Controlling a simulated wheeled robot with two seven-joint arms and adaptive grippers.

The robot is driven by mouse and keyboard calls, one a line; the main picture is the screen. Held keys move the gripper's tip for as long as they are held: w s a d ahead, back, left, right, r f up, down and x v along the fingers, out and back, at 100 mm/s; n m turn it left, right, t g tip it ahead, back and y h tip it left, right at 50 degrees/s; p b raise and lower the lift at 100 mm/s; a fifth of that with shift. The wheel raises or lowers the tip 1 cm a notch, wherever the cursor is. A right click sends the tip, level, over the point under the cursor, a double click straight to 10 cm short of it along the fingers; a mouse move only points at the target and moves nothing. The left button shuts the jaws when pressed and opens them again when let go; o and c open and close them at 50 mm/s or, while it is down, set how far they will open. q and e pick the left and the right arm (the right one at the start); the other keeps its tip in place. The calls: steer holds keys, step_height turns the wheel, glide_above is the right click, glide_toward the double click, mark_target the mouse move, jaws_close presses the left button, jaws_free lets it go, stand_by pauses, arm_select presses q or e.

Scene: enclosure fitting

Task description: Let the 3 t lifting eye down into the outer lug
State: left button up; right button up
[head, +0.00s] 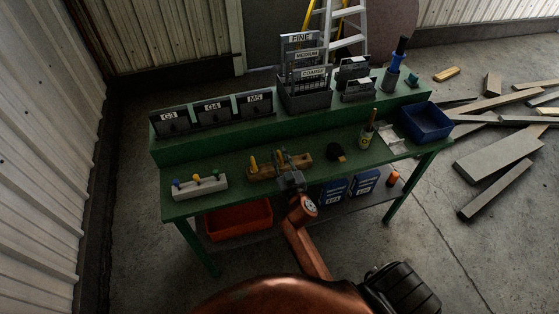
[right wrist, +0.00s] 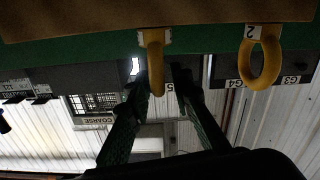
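A wooden block (head: 303,162) lies on the green bench and bears yellow lifting eyes. One eye (head: 253,164) stands at its left end; in the right wrist view it is the ring (right wrist: 259,64) with a tag reading 2. Another eye (right wrist: 156,65) shows nearly edge-on there, its tag too hidden to read. My right gripper (right wrist: 162,80) has its fingers on either side of this second eye, with a visible gap, and does not look closed on it. In the head view the right gripper (head: 290,178) is at the block's front edge. My left gripper is out of view. I cannot make out the outer lug.
A pale block with coloured knobs (head: 200,187) stands at the bench's left. A dark object (head: 336,153), a pot with tools (head: 367,133) and a blue bin (head: 427,121) are to the right. Card holders (head: 212,115) and a file rack (head: 304,98) line the raised back shelf.

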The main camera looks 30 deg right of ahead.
jaws_close()
steer(key=shift+r, duration=0.15)
